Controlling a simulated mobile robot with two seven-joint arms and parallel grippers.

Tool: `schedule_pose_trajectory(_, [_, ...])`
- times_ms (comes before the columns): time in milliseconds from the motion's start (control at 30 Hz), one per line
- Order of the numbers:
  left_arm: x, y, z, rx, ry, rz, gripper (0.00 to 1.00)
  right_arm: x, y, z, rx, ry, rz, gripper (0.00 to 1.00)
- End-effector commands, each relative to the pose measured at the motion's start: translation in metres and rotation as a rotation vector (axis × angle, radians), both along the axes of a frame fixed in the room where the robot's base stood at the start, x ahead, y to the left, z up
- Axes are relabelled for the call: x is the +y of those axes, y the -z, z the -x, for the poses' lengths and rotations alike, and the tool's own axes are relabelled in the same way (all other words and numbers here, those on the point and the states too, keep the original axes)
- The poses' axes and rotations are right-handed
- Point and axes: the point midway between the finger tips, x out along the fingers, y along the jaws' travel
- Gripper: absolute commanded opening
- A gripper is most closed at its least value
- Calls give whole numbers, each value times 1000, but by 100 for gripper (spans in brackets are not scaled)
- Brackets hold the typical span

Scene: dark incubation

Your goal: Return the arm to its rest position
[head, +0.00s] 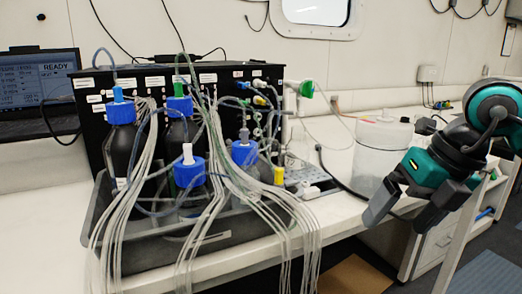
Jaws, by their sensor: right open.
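My right gripper (405,214) hangs at the right of the head view, in front of the bench edge. Its two dark fingers point down and to the left, spread apart with nothing between them. My right arm (470,140), teal and black, comes in from the right edge and is bent. The gripper overlaps the view of the bench front and a drawer cabinet behind it. I cannot tell its exact distance from the bench. My left gripper is not in view.
A black instrument box (225,75) stands on the white bench (335,222). Blue-capped bottles (190,172) sit in a dark tray (200,250), with many clear tubes hanging over the front edge. A translucent canister (378,150) stands behind my right gripper. A laptop (38,85) is at left.

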Motion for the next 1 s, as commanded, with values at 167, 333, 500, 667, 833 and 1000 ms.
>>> schedule_pose_trajectory(167, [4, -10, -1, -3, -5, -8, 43, 83, 17, 19, 111, -200, -341, 96])
schedule_pose_trajectory(333, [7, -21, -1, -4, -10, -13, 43, 155, 8, 42, 212, -285, -783, 96])
schedule_pose_trajectory(500, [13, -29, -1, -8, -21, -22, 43, 193, -18, 46, 289, -194, -1238, 96])
schedule_pose_trajectory(667, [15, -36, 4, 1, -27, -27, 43, 194, -30, 27, 336, 65, -1622, 96])
schedule_pose_trajectory(833, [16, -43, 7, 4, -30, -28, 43, 166, -3, -4, 365, 511, -1914, 96])
schedule_pose_trajectory(1000, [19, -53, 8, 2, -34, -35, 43, 123, 72, -15, 391, 1091, -2028, 96])
